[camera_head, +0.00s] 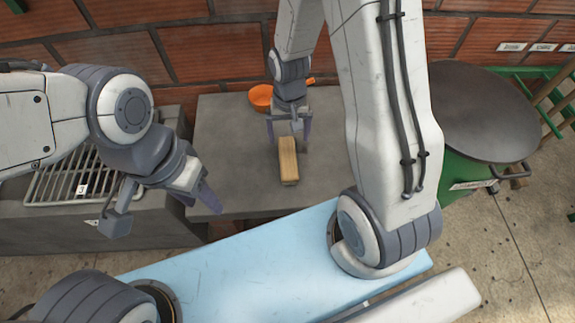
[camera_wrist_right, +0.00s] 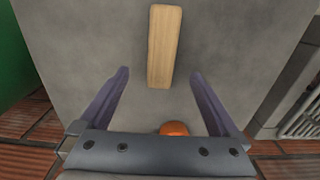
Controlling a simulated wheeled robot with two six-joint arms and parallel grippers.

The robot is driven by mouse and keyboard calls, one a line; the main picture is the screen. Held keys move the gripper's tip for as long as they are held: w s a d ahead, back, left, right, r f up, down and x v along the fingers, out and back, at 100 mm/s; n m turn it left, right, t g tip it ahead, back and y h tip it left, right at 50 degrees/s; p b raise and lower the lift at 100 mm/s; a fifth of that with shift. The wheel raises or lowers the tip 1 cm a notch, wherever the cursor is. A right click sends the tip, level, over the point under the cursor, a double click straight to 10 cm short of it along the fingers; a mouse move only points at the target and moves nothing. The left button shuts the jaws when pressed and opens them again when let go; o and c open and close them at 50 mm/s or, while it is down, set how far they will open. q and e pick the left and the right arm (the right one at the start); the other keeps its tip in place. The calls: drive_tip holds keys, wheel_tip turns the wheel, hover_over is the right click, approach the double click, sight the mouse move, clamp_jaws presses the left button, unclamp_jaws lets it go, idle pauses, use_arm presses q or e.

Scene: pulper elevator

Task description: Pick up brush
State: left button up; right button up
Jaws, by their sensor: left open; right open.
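The brush (camera_head: 288,160) is a light wooden block lying on the grey counter; its bristles are not visible. My right gripper (camera_head: 288,128) is open and empty over the counter, at the far end of the brush. In the right wrist view the brush (camera_wrist_right: 164,45) lies lengthwise, its near end between the two open fingertips (camera_wrist_right: 160,75) in the picture. The fingers do not appear to touch it; the height gap is hard to judge. My left gripper (camera_head: 165,211) is open and empty, left of the counter's front corner.
An orange bowl (camera_head: 260,97) sits behind the right gripper, partly hidden. A metal rack (camera_head: 75,175) lies on the lower ledge at left. A green drum with a dark lid (camera_head: 480,110) stands at right. A brick wall (camera_head: 205,55) closes the back. The counter around the brush is clear.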

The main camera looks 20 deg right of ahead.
sight(288, 155)
wheel_tip(288, 155, down, 5)
drive_tip(key=shift+f+b, duration=0.1)
drive_tip(key=shift+b, duration=0.65)
wheel_tip(288, 155, down, 5)
drive_tip(key=shift+a+b, duration=0.1)
drive_tip(key=shift+b, duration=1.1)
clamp_jaws()
drive_tip(key=shift+r, duration=0.2)
